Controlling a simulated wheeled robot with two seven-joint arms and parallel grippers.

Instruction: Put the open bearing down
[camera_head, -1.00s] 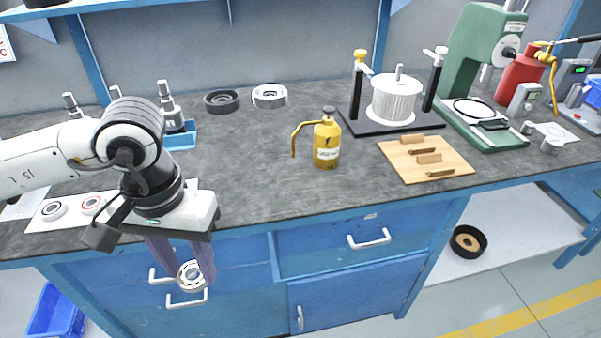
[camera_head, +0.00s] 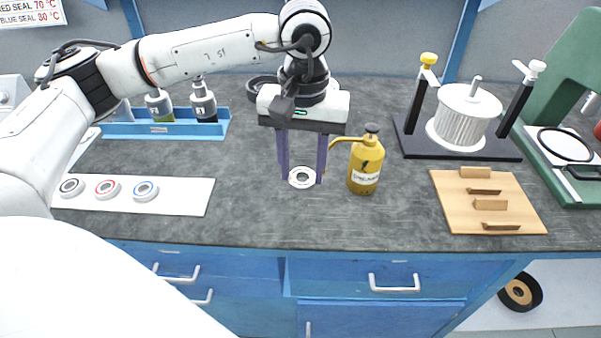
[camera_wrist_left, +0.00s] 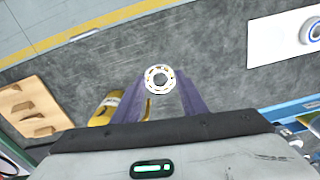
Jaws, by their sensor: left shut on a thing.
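The open bearing (camera_head: 302,178) is a small light ring with its balls showing; in the left wrist view the bearing (camera_wrist_left: 159,79) sits between the fingertips. My left gripper (camera_head: 303,180) is shut on it, fingers pointing down over the grey bench top (camera_head: 250,215). I cannot tell whether the bearing touches the bench. My right gripper is not in view.
A yellow oil can (camera_head: 366,165) stands close to the right of the bearing. A white strip (camera_head: 185,195) with several sealed bearings lies left. A wooden board (camera_head: 450,205) and a black-based press (camera_head: 460,147) stand right. The bench front between strip and board is clear.

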